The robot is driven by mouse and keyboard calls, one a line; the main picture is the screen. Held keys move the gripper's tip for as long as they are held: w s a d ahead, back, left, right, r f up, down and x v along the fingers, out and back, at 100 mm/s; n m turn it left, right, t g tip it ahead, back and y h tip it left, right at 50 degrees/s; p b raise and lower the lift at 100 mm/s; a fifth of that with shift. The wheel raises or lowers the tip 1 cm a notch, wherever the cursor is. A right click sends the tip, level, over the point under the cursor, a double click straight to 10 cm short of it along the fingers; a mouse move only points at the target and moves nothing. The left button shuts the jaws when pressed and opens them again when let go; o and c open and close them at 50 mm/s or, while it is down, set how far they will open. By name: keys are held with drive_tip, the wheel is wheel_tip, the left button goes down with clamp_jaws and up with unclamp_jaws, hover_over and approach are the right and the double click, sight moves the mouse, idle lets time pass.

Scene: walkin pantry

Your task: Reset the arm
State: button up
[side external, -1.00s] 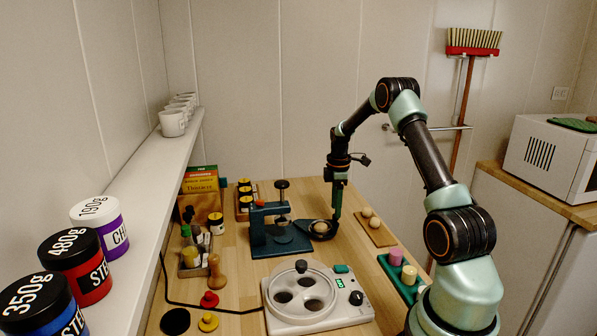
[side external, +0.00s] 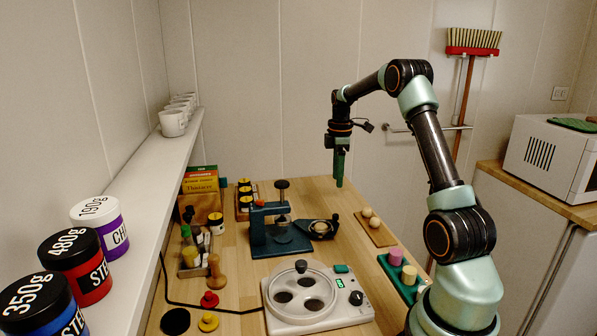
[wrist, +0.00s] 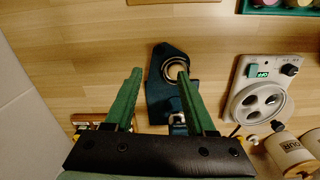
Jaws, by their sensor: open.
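My gripper (side external: 340,183) hangs in the air above the back right part of the wooden table, fingers pointing down. In the wrist view my gripper (wrist: 160,73) has its two green fingers apart with nothing between them. Below it is a dark blue press (side external: 280,238) with an upright plunger, and at the press's right side a dark round holder (side external: 327,236) with a pale round piece in it. The press also shows in the wrist view (wrist: 163,95), partly behind the fingers.
A white heater with round wells (side external: 335,312) stands in front of the press. Jars (side external: 216,223) and a wooden box stand at left, beside a white shelf (side external: 150,190).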

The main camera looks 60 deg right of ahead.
drive_tip(key=w+a+r+m+t+h, duration=0.1)
drive_tip(key=a+r+m, duration=0.1)
drive_tip(key=a+r, duration=0.5)
drive_tip(key=a+r+m+t, duration=0.1)
drive_tip(key=a+r, duration=0.2)
drive_tip(key=a, duration=0.8)
drive_tip(key=s+a+m+t, duration=0.1)
drive_tip(key=s+a, duration=0.3)
drive_tip(key=a, duration=0.4)
drive_tip(key=s+a+m+t+y, duration=0.1)
drive_tip(key=s+a+m+t, duration=0.1)
drive_tip(key=s+a, duration=0.3)
drive_tip(key=a+m, duration=0.1)
drive_tip(key=a, duration=0.2)
drive_tip(key=shift+s+a+f+t, duration=0.25)
drive_tip(key=shift+s+a+t, duration=0.05)
drive_tip(key=shift+a, duration=0.05)
